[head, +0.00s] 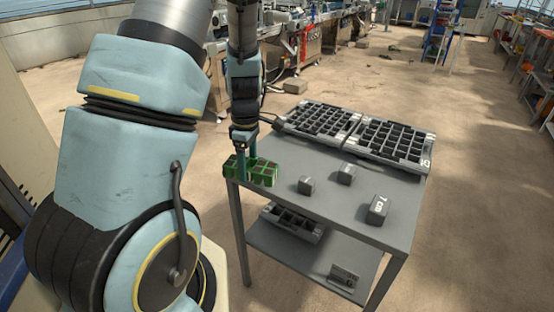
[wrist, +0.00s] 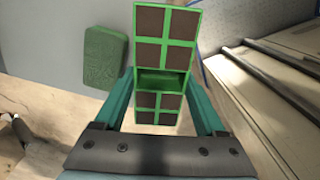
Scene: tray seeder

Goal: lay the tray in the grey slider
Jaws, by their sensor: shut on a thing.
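The green tray (head: 264,174), with brown-filled cells, is at the near left corner of the grey table in the head view. My gripper (head: 246,168) points down and is shut on it. In the wrist view the tray (wrist: 166,55) lies between the two teal fingers of my gripper (wrist: 162,82), with a recessed green bar across its middle. I cannot tell from these views whether the tray touches the tabletop. I cannot make out the grey slider with certainty.
The grey table (head: 330,214) carries two dark multi-cell trays (head: 322,119) (head: 392,140) at its back and small grey blocks (head: 305,185) (head: 345,173) (head: 377,209). A lower shelf (head: 310,262) holds another dark tray. A flat green piece (wrist: 106,58) shows left of the held tray.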

